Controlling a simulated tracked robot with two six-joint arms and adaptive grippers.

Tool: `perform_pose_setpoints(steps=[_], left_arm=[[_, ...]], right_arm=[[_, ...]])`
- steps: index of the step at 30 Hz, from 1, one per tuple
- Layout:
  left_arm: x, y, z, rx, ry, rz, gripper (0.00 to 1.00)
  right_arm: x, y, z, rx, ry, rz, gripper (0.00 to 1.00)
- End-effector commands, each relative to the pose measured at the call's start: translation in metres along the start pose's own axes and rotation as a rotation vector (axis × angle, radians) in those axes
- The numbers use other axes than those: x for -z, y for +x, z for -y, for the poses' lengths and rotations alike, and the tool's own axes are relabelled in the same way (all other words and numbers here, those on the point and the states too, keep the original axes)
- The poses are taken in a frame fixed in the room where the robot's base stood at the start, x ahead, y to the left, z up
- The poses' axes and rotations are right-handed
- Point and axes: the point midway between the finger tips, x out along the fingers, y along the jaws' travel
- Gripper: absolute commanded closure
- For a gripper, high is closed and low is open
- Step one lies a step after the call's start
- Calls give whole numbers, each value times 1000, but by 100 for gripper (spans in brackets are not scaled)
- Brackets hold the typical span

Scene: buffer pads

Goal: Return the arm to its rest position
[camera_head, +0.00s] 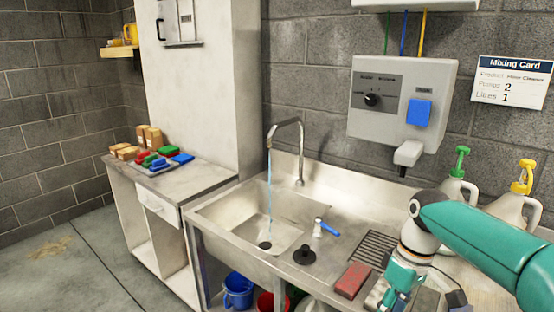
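My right arm, teal with grey joints, comes in from the right and bends down over the right end of the steel counter. My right gripper (380,294) is low at the bottom edge of the view, beside a red block (352,280) on the counter. Its fingers are small and partly hidden, so I cannot tell if they are open or hold anything. My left arm and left gripper are out of view.
Water runs from the tap (289,130) into the steel sink (225,212). A black plug (304,254) and a blue-handled tool (327,228) lie nearby. Green-topped (459,165) and yellow-topped (522,178) jugs stand behind my arm. A blue bucket (238,290) is below.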

Motion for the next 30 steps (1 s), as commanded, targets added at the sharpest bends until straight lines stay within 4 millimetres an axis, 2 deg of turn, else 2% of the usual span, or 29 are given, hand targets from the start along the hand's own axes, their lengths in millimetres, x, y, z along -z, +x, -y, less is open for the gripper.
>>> perform_pose_setpoints(steps=[8, 14, 17, 20, 22, 24, 27, 30], left_arm=[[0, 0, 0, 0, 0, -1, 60], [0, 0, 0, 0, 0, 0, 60], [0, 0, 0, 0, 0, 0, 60], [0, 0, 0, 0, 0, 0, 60], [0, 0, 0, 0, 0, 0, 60], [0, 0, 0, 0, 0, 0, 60], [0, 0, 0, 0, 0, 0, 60], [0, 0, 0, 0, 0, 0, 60]], right_arm=[[9, 55, -6, 18, 51, -19, 58], [16, 111, -4, 38, 105, -45, 58], [17, 148, 0, 53, 144, -58, 58], [13, 194, 8, 75, 201, -74, 58], [5, 236, 19, 95, 259, -89, 58], [-8, 278, 33, 115, 331, -107, 58], [-34, 328, 57, 137, 444, -132, 58], [-62, 361, 80, 149, 551, -153, 58]])
